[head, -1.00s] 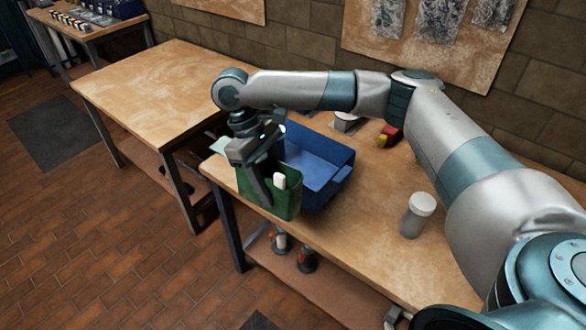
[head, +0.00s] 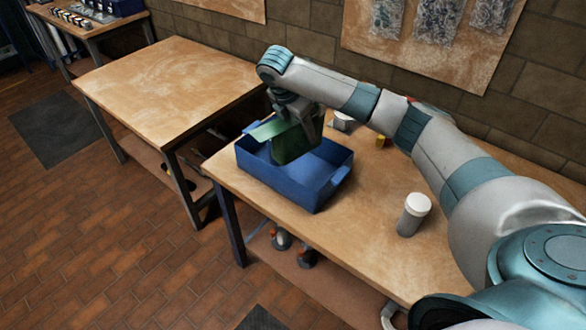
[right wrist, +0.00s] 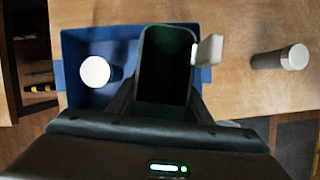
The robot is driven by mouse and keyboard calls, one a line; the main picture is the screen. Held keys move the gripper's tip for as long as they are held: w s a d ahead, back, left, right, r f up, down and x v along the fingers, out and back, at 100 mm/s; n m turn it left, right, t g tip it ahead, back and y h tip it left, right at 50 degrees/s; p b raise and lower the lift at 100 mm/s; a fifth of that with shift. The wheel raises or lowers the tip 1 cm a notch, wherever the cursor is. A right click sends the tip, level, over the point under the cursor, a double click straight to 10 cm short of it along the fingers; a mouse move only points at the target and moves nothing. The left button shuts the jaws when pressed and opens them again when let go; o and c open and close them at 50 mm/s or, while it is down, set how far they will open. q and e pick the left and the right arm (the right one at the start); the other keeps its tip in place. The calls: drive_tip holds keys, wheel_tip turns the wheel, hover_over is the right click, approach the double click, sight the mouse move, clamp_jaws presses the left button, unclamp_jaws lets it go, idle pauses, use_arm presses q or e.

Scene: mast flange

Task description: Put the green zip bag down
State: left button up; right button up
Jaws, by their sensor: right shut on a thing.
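The green zip bag (head: 292,143) is gripped in my right gripper (head: 300,112), above the blue bin (head: 318,195) on the workbench. In the head view the bag's lower edge overlaps the bin's opening; I cannot tell whether it touches the bin. In the right wrist view the bag (right wrist: 165,70) is between the fingers (right wrist: 160,105), its dark mouth facing the camera. A white tab (right wrist: 208,50) sticks out at its right side. The blue bin (right wrist: 75,50) lies behind it. My left gripper is not in view.
A grey jar with a white lid (head: 414,213) stands on the bench right of the bin. A white round thing (right wrist: 95,72) shows over the bin in the wrist view. A small yellow-red item (head: 382,141) lies behind the bin. A second table (head: 165,90) at left is bare.

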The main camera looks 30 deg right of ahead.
drive_tip(key=d+f+b, duration=0.1)
drive_tip(key=f, duration=0.1)
drive_tip(key=d+f+n, duration=0.1)
drive_tip(key=d+f, duration=0.1)
drive_tip(key=d+f+n+b, duration=0.1)
drive_tip(key=shift+w+d+f+t+b, duration=0.3)
drive_tip(key=shift+w+f+t, duration=0.05)
drive_tip(key=shift+f+t, duration=0.05)
drive_tip(key=shift+r, duration=0.15)
wheel_tip(320, 180, down, 6)
drive_tip(key=p, duration=0.2)
drive_tip(key=shift+f, duration=0.2)
drive_tip(key=shift+s+f+p, duration=0.1)
drive_tip(key=shift+f+p, duration=0.4)
drive_tip(key=shift+f, duration=1.35)
